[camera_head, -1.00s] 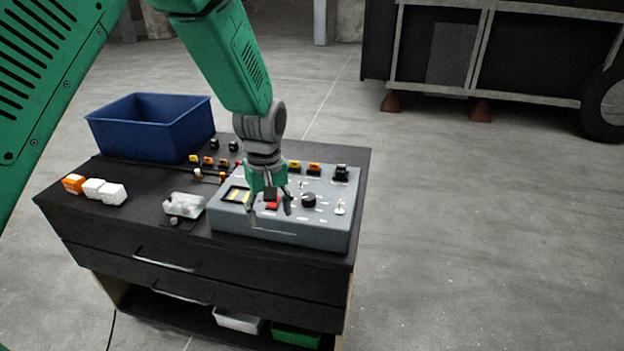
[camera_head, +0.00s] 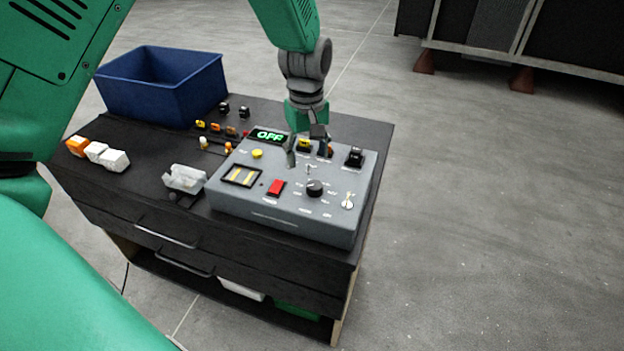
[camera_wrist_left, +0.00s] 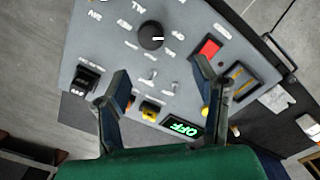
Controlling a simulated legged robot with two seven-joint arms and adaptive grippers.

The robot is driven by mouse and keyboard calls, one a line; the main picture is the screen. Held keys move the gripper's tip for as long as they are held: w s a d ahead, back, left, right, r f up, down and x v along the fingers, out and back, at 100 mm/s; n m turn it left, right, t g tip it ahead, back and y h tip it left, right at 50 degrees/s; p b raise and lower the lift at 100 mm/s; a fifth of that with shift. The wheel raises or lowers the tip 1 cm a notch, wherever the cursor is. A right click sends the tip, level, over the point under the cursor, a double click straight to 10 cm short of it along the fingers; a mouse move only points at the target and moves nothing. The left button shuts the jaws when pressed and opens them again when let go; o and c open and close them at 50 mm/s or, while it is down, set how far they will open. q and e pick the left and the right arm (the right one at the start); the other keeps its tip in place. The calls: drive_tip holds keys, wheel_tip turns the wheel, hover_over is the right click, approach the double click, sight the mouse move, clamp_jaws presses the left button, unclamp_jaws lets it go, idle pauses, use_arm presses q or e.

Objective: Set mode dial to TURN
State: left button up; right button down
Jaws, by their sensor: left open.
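The mode dial (camera_head: 315,188) is a black round knob on the sloped top of the grey control box (camera_head: 270,226), with small labels around it. It also shows in the left wrist view as a black knob (camera_wrist_left: 151,37) with a white pointer line. A small display (camera_head: 268,135) at the back of the box reads OFF in green. My left gripper (camera_head: 306,150) is above the back part of the box, behind the dial and apart from it. In the wrist view its fingers (camera_wrist_left: 160,84) are spread and empty, with the dial beyond the fingertips. My right gripper is not in view.
A blue bin (camera_head: 160,88) stands at the back left of the black cabinet. White and orange blocks (camera_head: 95,151) lie left.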

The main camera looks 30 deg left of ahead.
sight(316, 186)
use_arm(q)
drive_tip(key=f, duration=0.4)
drive_tip(key=shift+w+d+f, duration=0.15)
drive_tip(key=shift+d, duration=0.05)
drive_tip(key=d+f, duration=0.2)
drive_tip(key=f, duration=0.1)
drive_tip(key=shift+w+d+f+p, duration=0.1)
drive_tip(key=shift+d+p, duration=0.15)
drive_tip(key=shift+p, duration=0.05)
drive_tip(key=shift+d+f, duration=0.15)
drive_tip(key=shift+f, duration=0.25)
drive_tip(key=shift+a+f, duration=0.15)
drive_tip(key=shift+a, duration=0.2)
drive_tip(key=shift+a+f, duration=0.2)
drive_tip(key=shift+a, duration=0.8)
drive_tip(key=c, duration=0.4)
drive_tip(key=shift+f, duration=0.1)
drive_tip(key=c, duration=0.7)
drive_tip(key=shift+d, duration=0.5)
drive_tip(key=shift+c, duration=0.2)
drive_tip(key=shift+d, duration=0.35)
drive_tip(key=shift+r, duration=0.2)
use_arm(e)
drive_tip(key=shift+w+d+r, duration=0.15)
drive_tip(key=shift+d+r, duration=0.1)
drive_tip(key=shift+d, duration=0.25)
